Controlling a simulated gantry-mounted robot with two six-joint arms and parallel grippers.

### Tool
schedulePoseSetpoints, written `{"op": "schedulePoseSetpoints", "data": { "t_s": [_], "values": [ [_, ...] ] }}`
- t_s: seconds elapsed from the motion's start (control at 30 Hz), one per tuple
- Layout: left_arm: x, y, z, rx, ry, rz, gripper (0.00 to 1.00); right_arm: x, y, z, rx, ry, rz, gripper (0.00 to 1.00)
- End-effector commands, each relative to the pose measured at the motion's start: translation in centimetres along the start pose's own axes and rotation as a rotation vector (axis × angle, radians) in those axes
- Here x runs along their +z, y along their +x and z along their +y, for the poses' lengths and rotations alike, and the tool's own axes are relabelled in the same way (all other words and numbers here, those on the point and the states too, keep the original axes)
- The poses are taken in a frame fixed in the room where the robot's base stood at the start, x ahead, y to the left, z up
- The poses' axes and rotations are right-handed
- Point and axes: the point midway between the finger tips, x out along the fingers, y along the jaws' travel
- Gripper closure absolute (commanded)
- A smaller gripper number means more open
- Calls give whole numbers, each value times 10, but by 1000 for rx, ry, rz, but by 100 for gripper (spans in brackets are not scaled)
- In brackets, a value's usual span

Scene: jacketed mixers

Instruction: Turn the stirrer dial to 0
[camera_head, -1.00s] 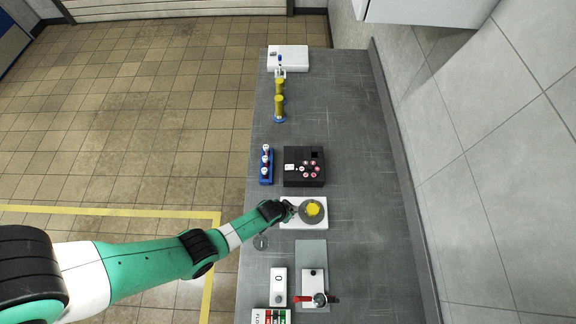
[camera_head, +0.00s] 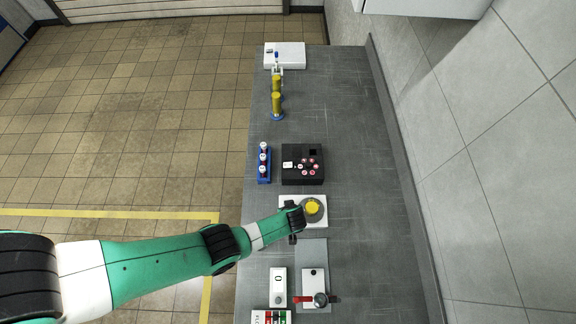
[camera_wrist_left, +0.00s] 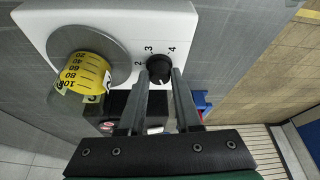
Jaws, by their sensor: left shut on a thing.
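The stirrer is a white box with a round grey plate (camera_wrist_left: 112,45), and it also shows in the head view (camera_head: 288,220). Its dial (camera_wrist_left: 157,67) is a small black knob on the white face, with the printed numbers 2, 3 and 4 visible around it. My left gripper (camera_wrist_left: 160,74) has a finger on each side of the dial and is shut on it. Where the dial's pointer stands is not clear. In the head view my left gripper (camera_head: 294,212) covers the dial. My right gripper is not in view.
A beaker of yellow liquid (camera_wrist_left: 86,72) stands on the plate, close beside my gripper. A black device (camera_head: 303,168) and a blue vial rack (camera_head: 264,176) stand behind the stirrer.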

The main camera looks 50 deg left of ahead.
Motion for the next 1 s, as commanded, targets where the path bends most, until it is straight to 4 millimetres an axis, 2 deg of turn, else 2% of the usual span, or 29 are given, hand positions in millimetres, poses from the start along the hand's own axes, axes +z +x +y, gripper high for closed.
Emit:
{"op": "schedulePoseSetpoints", "data": {
  "t_s": [0.3,0.77,0.8,0.97,1.0],
  "values": [
    [1,1,0,-42,-102,-2,100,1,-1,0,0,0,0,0],
    [1,0,0,-48,-118,-3,100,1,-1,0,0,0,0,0],
    [1,0,0,-48,-118,-3,66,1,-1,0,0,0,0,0],
    [1,0,0,-47,-117,-2,38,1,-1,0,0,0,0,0],
    [1,0,0,-47,-117,-2,38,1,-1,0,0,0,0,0]
  ]
}}
